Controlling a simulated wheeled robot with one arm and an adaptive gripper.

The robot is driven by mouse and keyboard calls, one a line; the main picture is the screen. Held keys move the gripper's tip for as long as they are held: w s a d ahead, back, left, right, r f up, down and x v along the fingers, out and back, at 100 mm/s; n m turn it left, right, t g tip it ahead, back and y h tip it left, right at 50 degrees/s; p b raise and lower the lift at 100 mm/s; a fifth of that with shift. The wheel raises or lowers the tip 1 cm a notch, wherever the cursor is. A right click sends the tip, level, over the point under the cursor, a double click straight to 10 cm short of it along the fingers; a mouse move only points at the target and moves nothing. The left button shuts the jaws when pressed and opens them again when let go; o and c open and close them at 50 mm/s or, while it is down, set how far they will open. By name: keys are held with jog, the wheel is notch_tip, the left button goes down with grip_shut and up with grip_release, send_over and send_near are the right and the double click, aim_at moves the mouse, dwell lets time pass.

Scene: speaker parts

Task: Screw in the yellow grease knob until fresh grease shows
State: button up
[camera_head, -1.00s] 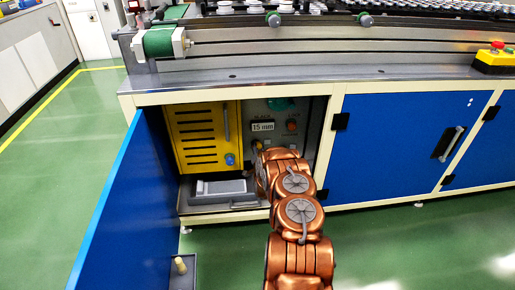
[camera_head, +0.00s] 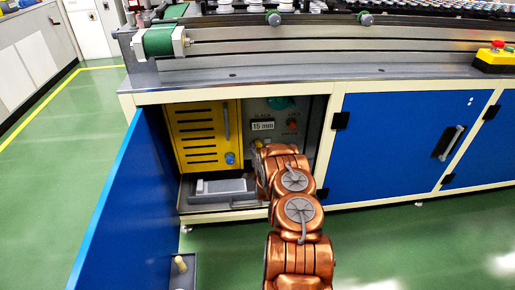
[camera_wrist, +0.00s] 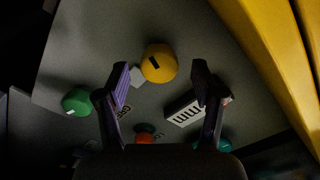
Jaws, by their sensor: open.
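The yellow grease knob (camera_wrist: 159,63) is round with a black mark on its face, and sits on a grey panel (camera_wrist: 85,50). In the wrist view it shows between my two fingertips, near their height in the picture. My gripper (camera_wrist: 162,78) is open, with a finger to each side of the knob and no visible contact. I cannot tell the depth left between fingertips and knob. In the head view a bit of the yellow knob (camera_head: 259,144) shows past my wrist, which hides my fingers. I see no grease clearly.
The panel also bears a green knob (camera_wrist: 77,101), a red knob (camera_wrist: 145,137) and a "15 mm" display (camera_head: 263,126). A yellow slotted box (camera_head: 200,112) stands left inside the cabinet, above a grey tray (camera_head: 220,188). The open blue door (camera_head: 130,215) bounds the left side.

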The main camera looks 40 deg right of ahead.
jog(key=v, duration=0.9)
jog(key=shift+s+a, duration=0.2)
jog(key=shift+a, duration=0.05)
dwell(0.7)
